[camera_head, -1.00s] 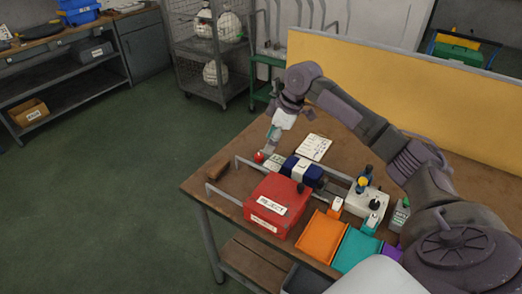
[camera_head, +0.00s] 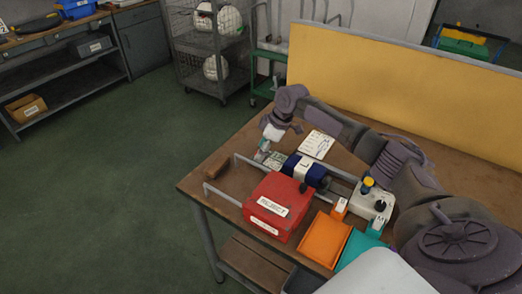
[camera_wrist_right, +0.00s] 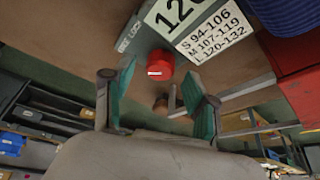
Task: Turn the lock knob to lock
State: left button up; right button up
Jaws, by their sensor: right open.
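The lock knob (camera_wrist_right: 160,66) is round and red with a pale mark on its face. It sits on a grey block (camera_wrist_right: 134,38) whose partly cut label reads "LOCK", in the right wrist view. My right gripper (camera_wrist_right: 160,84) is open, with its teal fingers to either side of the knob in the picture; I cannot tell whether they touch it. In the head view the right gripper (camera_head: 263,151) is low over the left end of the device on the table, and the knob is hidden there. My left gripper is not in view.
A red box marked REJECT (camera_head: 277,202), an orange tray (camera_head: 325,240) and a teal tray (camera_head: 358,247) stand in front. A blue roll-shaped part (camera_head: 304,169), metal rails (camera_head: 262,165) and a paper card (camera_head: 317,145) are close by. A yellow panel (camera_head: 385,80) stands behind.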

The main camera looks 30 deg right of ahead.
jog(key=shift+w+a+f, duration=0.1)
jog(key=shift+w+f, duration=0.05)
jog(key=shift+f, duration=0.4)
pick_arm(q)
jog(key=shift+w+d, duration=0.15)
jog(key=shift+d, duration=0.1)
